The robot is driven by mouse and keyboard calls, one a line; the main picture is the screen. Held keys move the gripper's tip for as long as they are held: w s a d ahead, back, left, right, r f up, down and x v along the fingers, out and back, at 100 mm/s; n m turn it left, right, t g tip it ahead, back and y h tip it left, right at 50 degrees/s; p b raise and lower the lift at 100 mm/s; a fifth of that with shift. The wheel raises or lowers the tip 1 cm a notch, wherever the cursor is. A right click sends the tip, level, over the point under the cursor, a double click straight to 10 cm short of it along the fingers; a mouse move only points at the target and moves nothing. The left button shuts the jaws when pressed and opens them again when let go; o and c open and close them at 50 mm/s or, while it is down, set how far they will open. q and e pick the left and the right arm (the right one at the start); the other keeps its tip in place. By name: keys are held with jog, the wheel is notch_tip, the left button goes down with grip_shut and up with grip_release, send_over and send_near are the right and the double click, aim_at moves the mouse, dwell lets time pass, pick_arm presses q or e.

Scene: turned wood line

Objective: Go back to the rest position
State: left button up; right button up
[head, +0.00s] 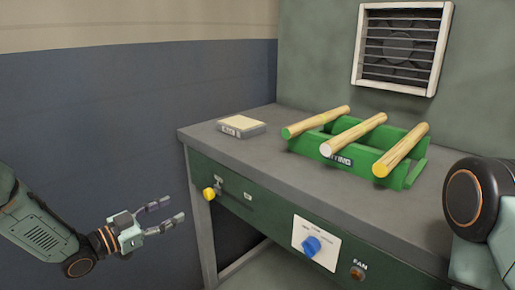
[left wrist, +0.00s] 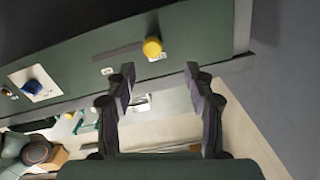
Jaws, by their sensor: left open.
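My left gripper (head: 172,210) is open and empty, in the air to the left of the workbench (head: 240,158), below its top. In the left wrist view its two fingers (left wrist: 160,84) are spread apart with nothing between them. The bench front with the yellow knob (left wrist: 152,47) lies beyond the fingertips. That yellow knob (head: 210,193) is at the bench's left front corner, to the right of the gripper and apart from it. Part of my right arm (head: 475,195) shows at the right edge; its gripper is out of view.
A green rack (head: 345,150) holds three wooden rods with green, white and yellow ends. A small box (head: 241,127) lies to its left. A blue knob (head: 311,246) and a fan button (head: 357,273) are on the bench front. A vent (head: 400,47) is above.

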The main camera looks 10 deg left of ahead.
pick_arm(q)
jog(key=s+d+f+n+g+y+p, duration=0.1)
jog(key=s+d+f+n+g+y, duration=0.2)
jog(key=s+f+n, duration=0.4)
jog(key=s+d+f+n+g+y, duration=0.1)
jog(key=s+f+n+g+y, duration=0.1)
jog(key=s+f+y, duration=0.45)
jog(key=s+d+f+g+p, duration=0.1)
jog(key=s+g, duration=0.2)
jog(key=s, duration=0.6)
jog(key=s+d+f+n+g+p, duration=0.1)
jog(key=s+f+g, duration=0.1)
jog(key=s, duration=0.7)
jog(key=s+d+f+g+p, duration=0.1)
jog(key=s+g, duration=0.3)
jog(key=s, duration=0.6)
jog(key=shift+d+f+y+p, duration=0.2)
jog(key=shift+f+y+p, duration=0.15)
jog(key=shift+y, duration=0.1)
